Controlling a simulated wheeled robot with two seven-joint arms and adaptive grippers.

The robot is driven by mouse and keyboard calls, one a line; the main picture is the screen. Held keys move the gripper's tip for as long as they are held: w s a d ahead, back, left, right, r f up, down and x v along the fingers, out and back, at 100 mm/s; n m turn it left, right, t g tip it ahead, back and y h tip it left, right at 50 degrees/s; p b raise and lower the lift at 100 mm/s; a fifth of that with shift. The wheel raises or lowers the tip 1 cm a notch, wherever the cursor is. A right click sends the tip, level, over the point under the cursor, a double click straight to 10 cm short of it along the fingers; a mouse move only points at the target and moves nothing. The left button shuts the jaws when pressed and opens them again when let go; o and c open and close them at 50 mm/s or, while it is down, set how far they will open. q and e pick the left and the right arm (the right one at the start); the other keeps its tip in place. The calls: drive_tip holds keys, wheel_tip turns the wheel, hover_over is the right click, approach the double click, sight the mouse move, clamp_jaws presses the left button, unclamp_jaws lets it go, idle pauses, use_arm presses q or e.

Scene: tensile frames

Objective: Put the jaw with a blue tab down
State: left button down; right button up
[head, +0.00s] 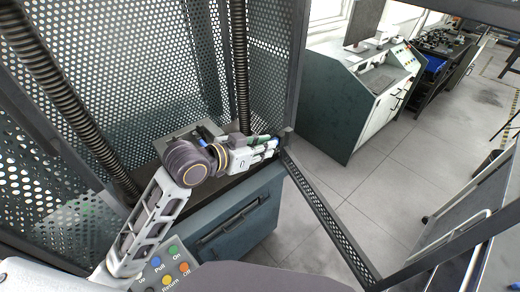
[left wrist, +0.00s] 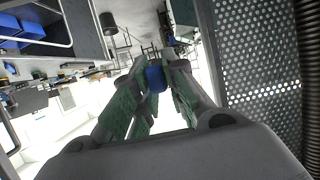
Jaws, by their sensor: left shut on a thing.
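My left gripper (head: 274,146) reaches over the machine's dark base from the left in the head view, its green-padded fingers pointing right. In the left wrist view the same gripper (left wrist: 155,80) is closed on a small piece with a blue part (left wrist: 155,78), which I take to be the jaw with the blue tab. The fingers hide most of that piece, and its body is hard to make out in the head view. A small blue spot (head: 203,142) shows behind my left wrist, and I cannot tell what it belongs to. My right gripper is not in view.
The testing machine has two ribbed columns (head: 240,65) and perforated guard panels (head: 115,60). An open guard door's dark bar (head: 330,220) crosses the floor at right. A button panel (head: 168,265) is at front left. A green-sided cabinet (head: 335,100) stands behind. Grey floor (head: 400,170) is clear.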

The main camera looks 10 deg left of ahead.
use_arm(q)
drive_tip(key=shift+d+r, duration=0.1)
drive_tip(key=shift+r, duration=0.15)
idle(0.6)
drive_tip(key=shift+r+t, duration=0.2)
drive_tip(key=shift+t, duration=0.1)
drive_tip(key=w+a+n+t+y, duration=0.2)
drive_tip(key=w+a+n+y, duration=0.4)
drive_tip(key=w+a, duration=0.45)
drive_tip(key=s+a+f+n+y, duration=0.1)
drive_tip(key=s+a+f, duration=0.1)
drive_tip(key=f, duration=0.6)
drive_tip(key=s+a+f+n+y, duration=0.1)
drive_tip(key=s+a+f, duration=0.1)
drive_tip(key=f, duration=0.6)
drive_tip(key=shift+s+a+f+t+y, duration=0.2)
drive_tip(key=shift+s+a+t+y, duration=0.1)
drive_tip(key=shift+s+t, duration=0.15)
